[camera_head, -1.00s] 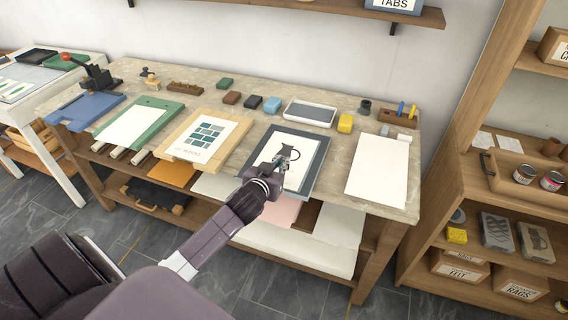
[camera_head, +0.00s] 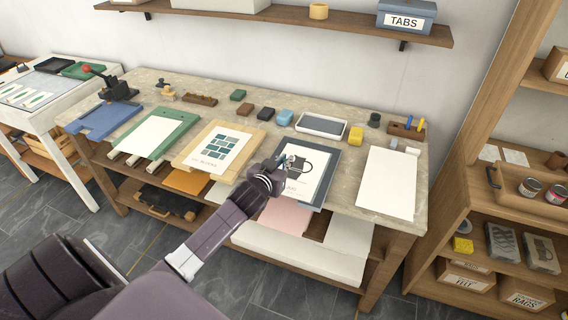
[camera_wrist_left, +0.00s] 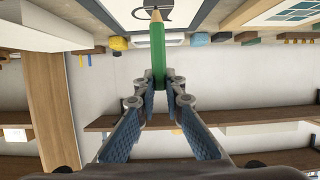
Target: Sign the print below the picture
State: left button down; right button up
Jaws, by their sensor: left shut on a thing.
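The print (camera_head: 312,187) is a white sheet on a dark blue-grey board (camera_head: 328,171) on the bench, with a dark jug-like picture and lettering below it. My left gripper (camera_head: 287,165) is over the left part of this print and hides some of it. In the left wrist view, my left gripper (camera_wrist_left: 160,84) is shut on a green pencil (camera_wrist_left: 158,50). The pencil's sharpened tip points to the top of that view, towards a white sheet with a dark shape. I cannot tell whether the tip touches the paper. My right gripper is not in view.
Left of the print lie a wooden board with a tile print (camera_head: 214,147) and a green board (camera_head: 152,134). A blank white sheet (camera_head: 388,182) lies to the right. A grey tray (camera_head: 321,125), yellow block (camera_head: 355,136) and pen holder (camera_head: 406,130) stand behind. A shelf unit stands at right.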

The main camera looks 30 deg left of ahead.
pick_arm(q)
jog(key=r+p, duration=0.1)
jog(key=r, duration=0.1)
jog(key=shift+a+r+p, duration=0.3)
jog(key=shift+r+p, duration=0.05)
jog(key=shift+p, duration=0.05)
jog(key=shift+d+r, duration=0.15)
jog(key=shift+r, duration=0.05)
jog(key=shift+f, duration=0.1)
